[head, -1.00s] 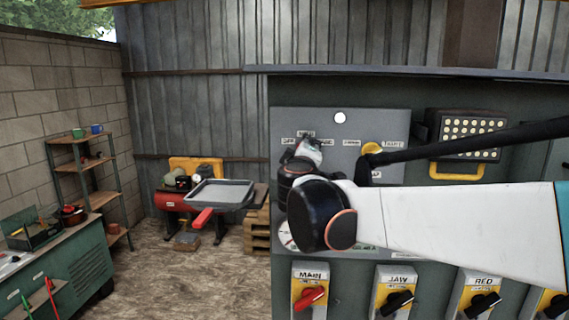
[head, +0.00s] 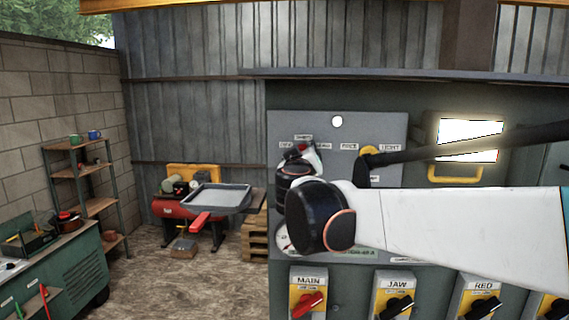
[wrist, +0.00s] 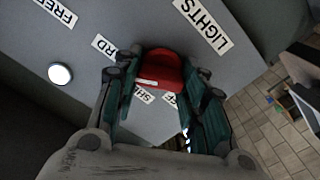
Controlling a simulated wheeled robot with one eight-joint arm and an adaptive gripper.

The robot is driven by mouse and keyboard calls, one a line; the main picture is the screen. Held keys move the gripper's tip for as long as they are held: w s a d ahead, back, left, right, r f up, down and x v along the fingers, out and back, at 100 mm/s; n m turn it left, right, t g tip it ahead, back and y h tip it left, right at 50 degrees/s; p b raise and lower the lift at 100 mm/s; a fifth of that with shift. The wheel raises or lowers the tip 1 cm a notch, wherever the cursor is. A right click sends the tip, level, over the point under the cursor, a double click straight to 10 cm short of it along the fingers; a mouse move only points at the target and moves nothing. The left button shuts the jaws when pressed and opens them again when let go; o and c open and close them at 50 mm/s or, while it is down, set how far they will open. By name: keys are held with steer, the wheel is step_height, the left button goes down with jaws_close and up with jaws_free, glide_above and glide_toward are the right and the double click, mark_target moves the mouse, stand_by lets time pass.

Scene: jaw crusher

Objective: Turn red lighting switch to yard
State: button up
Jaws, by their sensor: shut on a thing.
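The red lighting switch (wrist: 163,70) is a red knob on a grey panel (wrist: 255,50). In the wrist view it sits between the two teal fingers of my gripper (wrist: 161,88), which is shut on it. A pale mark shows on the knob's lower left side. Around it are a LIGHTS label (wrist: 204,25), a partly covered label ending in RD (wrist: 104,46), and partly hidden SHED and OFF labels. I cannot tell exactly which label the knob points at. In the head view my gripper (head: 303,155) is at the panel, partly hidden by my arm.
A round white lamp (head: 336,121) is on the panel above my gripper. A yellow knob (head: 369,151) is close to my arm.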

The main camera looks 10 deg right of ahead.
steer(key=shift+s+a, duration=0.25)
steer(key=shift+s, duration=0.25)
steer(key=o, duration=1.1)
steer(key=shift+f, duration=0.1)
steer(key=shift+c, duration=0.2)
steer(key=v, duration=1.1)
